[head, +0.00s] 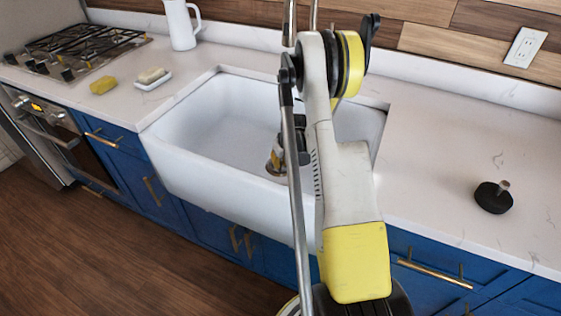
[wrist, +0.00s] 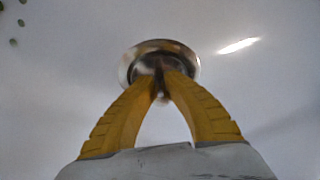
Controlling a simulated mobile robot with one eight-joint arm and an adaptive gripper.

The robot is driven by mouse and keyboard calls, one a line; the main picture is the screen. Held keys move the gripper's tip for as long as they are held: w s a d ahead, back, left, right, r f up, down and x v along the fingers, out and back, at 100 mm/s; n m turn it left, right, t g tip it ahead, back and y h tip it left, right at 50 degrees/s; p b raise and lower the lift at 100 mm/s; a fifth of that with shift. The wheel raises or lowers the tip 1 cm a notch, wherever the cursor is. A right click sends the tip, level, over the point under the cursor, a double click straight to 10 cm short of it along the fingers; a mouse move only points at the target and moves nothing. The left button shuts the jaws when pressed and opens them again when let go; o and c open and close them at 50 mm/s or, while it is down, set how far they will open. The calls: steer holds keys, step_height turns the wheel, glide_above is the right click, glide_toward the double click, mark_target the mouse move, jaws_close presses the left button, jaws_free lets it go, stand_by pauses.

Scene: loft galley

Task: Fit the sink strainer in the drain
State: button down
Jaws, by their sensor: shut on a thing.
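The sink strainer (wrist: 133,60) is a round, shiny metal piece in the wrist view. My gripper (wrist: 162,78) has its two yellow fingers closed together on its middle. In the head view my gripper (head: 274,160) is inside the white sink (head: 190,150), low in the basin and partly behind my arm. The drain cannot be made out in either view. I cannot tell whether the strainer touches the sink floor.
The sink's front wall and rims surround my gripper. A black disc with a short knob (head: 493,197) lies on the right counter (head: 440,150). A yellow sponge (head: 103,86), a soap dish (head: 153,79), a white pitcher (head: 181,25) and a stove (head: 75,48) are at left.

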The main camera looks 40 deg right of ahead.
steer(key=c, duration=1.5)
jaws_free()
steer(key=shift+r, duration=0.1)
steer(key=v, duration=1.1)
steer(key=shift+r, duration=0.4)
steer(key=shift+s+a, duration=0.1)
